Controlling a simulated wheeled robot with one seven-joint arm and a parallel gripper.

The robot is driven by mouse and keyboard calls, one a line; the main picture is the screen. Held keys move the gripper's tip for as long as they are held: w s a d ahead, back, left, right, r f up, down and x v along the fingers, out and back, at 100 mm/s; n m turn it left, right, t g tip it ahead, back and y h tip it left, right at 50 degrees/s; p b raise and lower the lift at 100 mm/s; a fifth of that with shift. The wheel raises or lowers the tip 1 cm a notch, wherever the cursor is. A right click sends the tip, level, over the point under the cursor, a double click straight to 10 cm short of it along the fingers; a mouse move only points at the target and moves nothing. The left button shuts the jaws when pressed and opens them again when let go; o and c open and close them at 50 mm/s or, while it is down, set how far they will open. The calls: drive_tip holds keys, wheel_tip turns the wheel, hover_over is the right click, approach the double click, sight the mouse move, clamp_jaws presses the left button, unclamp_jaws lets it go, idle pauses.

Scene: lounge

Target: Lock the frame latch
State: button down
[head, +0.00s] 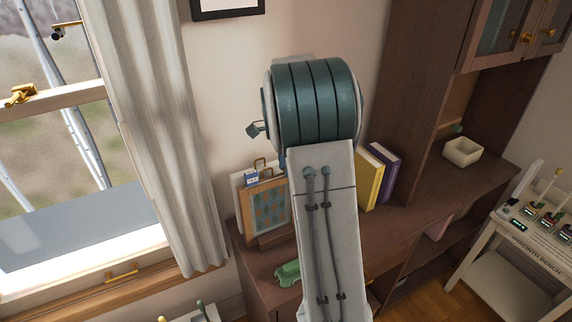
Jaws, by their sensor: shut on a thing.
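A wooden picture frame (242,222) with a teal and tan diamond pattern stands on the dark wooden cabinet, left of my arm. Small brass loops (260,163) show at its top, next to a small blue and white tag (251,178). I cannot tell whether a latch there is locked. A brass fitting (20,95) also sits on the window's middle rail at the far left. My raised arm fills the middle of the view and covers the frame's right side. My gripper is hidden behind the arm, so its fingers and what they hold do not show.
A green object (288,273) lies on the cabinet top (395,222) close to my arm. Yellow (369,180) and purple (386,172) books stand to the right. A cream bowl (462,152) sits further right. A white bench (520,255) stands at the right edge; a curtain (160,130) hangs left.

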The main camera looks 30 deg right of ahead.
drive_tip(key=c, duration=1.2)
unclamp_jaws()
drive_tip(key=shift+r, duration=0.1)
wheel_tip(320, 180, up, 14)
drive_tip(key=shift+b, duration=0.4)
drive_tip(key=s+a+f+n+t, duration=0.1)
drive_tip(key=s+a+f+n, duration=0.2)
drive_tip(key=s+a+n, duration=0.2)
drive_tip(key=s+a+f+n+t, duration=0.1)
drive_tip(key=s+a+f+n, duration=0.2)
drive_tip(key=s, duration=0.9)
drive_tip(key=s+a+f+n+t, duration=0.1)
drive_tip(key=s+a+f+n, duration=0.2)
drive_tip(key=s+a+n, duration=0.3)
drive_tip(key=s+n, duration=0.2)
drive_tip(key=n, duration=0.1)
drive_tip(key=shift+s+a+f+n, duration=0.35)
drive_tip(key=shift+a+f+n, duration=0.05)
